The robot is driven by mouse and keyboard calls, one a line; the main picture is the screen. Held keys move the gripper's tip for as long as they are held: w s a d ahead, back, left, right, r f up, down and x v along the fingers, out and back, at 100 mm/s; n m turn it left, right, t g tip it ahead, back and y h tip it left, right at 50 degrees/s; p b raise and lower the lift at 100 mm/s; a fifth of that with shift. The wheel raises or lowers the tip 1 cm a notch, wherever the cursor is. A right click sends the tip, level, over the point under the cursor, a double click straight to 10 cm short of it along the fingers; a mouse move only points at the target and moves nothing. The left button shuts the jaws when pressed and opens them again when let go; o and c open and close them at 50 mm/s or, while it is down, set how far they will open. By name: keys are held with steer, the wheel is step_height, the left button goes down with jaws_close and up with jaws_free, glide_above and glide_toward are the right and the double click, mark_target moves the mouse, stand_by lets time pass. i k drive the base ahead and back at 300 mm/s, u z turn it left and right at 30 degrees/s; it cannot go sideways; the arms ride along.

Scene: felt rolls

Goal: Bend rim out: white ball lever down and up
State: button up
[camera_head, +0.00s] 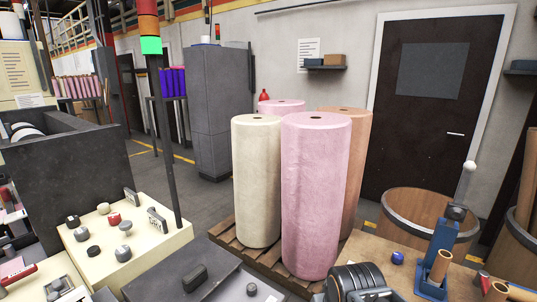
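The white ball (469,166) tops a thin lever (462,188) that stands raised, leaning slightly right. The lever joins a dark head on a blue press (437,245) standing on the tan bench at the right. A tan cardboard tube (441,264) stands tilted at the press, below the head. The state of its rim is too small to tell. My gripper does not show in the camera view. A dark ribbed cylinder at the bottom edge hides part of the bench; I cannot tell what it belongs to.
A wooden tub (415,212) stands behind the press. Pink (315,195) and cream (256,180) rolls stand on a pallet (228,240) left of the bench. A small blue object (397,258) lies left of the press.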

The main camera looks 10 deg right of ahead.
mark_target(455, 211)
steer(key=u, duration=0.1)
steer(key=k, duration=1)
steer(key=z, duration=1.1)
steer(key=i, duration=0.9)
